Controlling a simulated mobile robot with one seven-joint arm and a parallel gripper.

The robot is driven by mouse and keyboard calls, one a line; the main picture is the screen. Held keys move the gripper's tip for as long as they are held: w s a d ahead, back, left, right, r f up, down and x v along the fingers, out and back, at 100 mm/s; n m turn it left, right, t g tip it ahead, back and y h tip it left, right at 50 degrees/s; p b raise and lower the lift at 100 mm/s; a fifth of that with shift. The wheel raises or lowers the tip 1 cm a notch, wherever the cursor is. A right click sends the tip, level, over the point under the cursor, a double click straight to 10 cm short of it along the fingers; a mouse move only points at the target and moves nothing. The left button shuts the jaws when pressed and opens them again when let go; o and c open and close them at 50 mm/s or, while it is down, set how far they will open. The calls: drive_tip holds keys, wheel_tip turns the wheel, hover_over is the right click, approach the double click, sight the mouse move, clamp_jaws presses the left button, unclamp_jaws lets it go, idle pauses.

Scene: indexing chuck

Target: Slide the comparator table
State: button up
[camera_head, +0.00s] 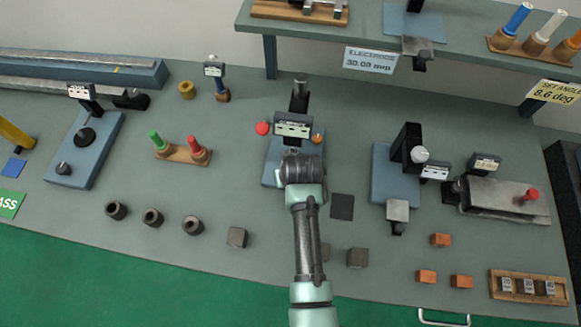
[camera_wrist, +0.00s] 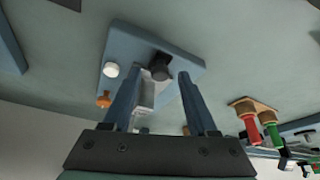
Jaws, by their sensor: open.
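My gripper (camera_head: 303,168) is over the middle instrument on the bench, which has a blue base (camera_head: 270,172) and a dark column. A digital display (camera_head: 293,128) stands on it. In the wrist view my gripper (camera_wrist: 157,80) is open. Its fingers point toward the blue base (camera_wrist: 185,60), with a dark round knob (camera_wrist: 160,68) and a pale grey block (camera_wrist: 146,90) showing between them. I cannot tell whether the fingers touch either. The block may be the comparator table; no label confirms it. In the head view my arm hides this part of the instrument.
Red and green plugs stand in a wooden holder (camera_head: 185,154) to the left. Another blue-based instrument (camera_head: 392,180) stands right. Dark blocks (camera_head: 357,258) lie near my arm. A shelf (camera_head: 360,38) overhangs the back.

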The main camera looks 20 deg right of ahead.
clamp_jaws()
idle(1.4)
